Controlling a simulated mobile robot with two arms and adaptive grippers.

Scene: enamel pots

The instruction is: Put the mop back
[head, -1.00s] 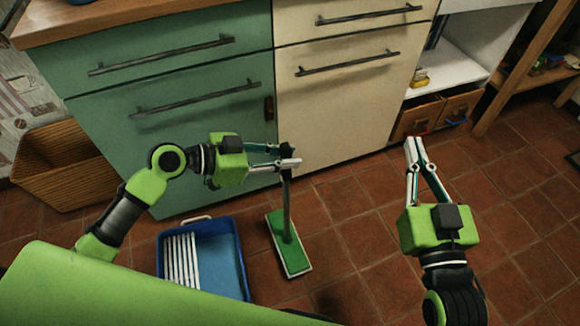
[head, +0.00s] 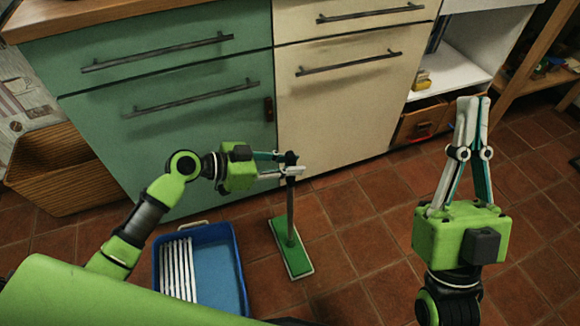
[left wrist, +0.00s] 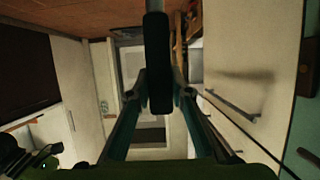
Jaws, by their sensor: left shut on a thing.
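The mop has a dark, slim handle (head: 290,212) and a flat green head with a pale edge (head: 296,262). Its handle is near upright, and its head is at floor level right of the blue tray; I cannot tell whether it touches the floor. My left gripper (head: 289,165) is shut on the upper handle, in front of the cabinets. In the left wrist view the black handle top (left wrist: 158,65) stands between the fingers. My right gripper (head: 473,100) is shut and empty, its fingertips together, pointing away at the right.
A blue tray (head: 241,262) with white slats stands on the tiled floor left of the mop. A wicker basket (head: 60,180) is at the left. Green (head: 95,115) and cream (head: 345,110) cabinets rise behind. Open tiles (head: 370,235) lie right of the mop.

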